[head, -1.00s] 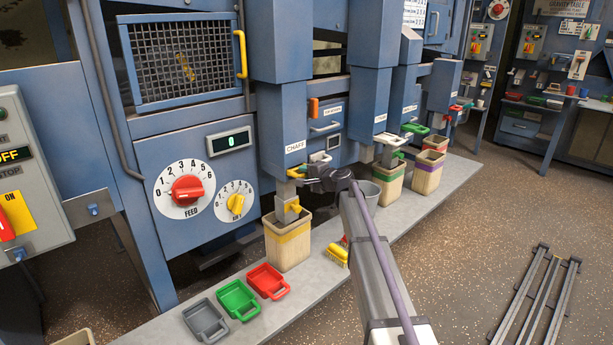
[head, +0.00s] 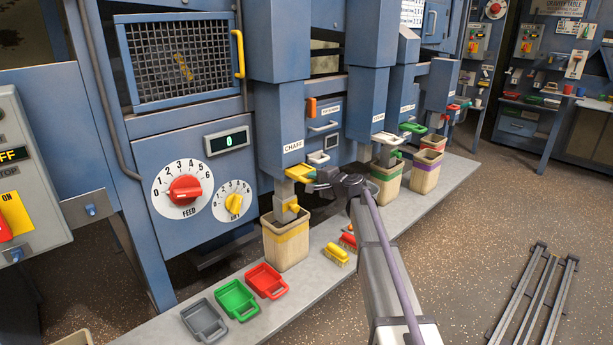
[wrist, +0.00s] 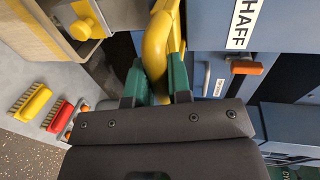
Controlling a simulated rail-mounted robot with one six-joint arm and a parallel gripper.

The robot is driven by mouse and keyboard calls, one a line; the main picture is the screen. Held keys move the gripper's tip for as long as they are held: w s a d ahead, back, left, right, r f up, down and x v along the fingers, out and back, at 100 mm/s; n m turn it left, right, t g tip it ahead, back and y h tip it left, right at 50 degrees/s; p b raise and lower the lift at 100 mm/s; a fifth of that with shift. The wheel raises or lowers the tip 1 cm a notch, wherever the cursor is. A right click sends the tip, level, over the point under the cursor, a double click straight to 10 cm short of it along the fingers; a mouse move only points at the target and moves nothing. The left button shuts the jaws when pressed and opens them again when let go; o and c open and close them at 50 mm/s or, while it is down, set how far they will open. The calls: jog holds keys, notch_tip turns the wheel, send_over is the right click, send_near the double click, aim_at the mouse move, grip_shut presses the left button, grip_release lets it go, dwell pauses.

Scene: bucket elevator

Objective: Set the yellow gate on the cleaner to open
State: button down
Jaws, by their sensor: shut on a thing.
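The yellow gate (head: 299,172) sits at the bottom of the blue chaff spout (head: 292,136) on the cleaner. It sticks out to the right of the spout, and its framed plate shows in the head view. My gripper (head: 315,178) is at its outer end. In the wrist view the green fingertips (wrist: 157,84) are shut on the gate's yellow handle (wrist: 158,45), one on each side. My gripper hides part of the handle in the head view.
A wooden bin with a yellow band (head: 287,245) stands under the spout. Yellow (head: 337,252) and red (head: 348,241) brushes lie beside it on the ledge. Red (head: 266,281), green (head: 237,300) and grey (head: 204,320) scoops lie in front. Other spouts and bins stand behind my arm.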

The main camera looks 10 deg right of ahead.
jog(key=shift+s+d, duration=0.3)
jog(key=shift+s, duration=0.25)
jog(key=c, duration=1.3)
grip_release()
jog(key=shift+d, duration=0.15)
jog(key=shift+o, duration=1.2)
jog(key=p+v, duration=0.2)
jog(key=v, duration=0.8)
jog(key=shift+s+d, duration=0.15)
jog(key=shift+s, duration=0.2)
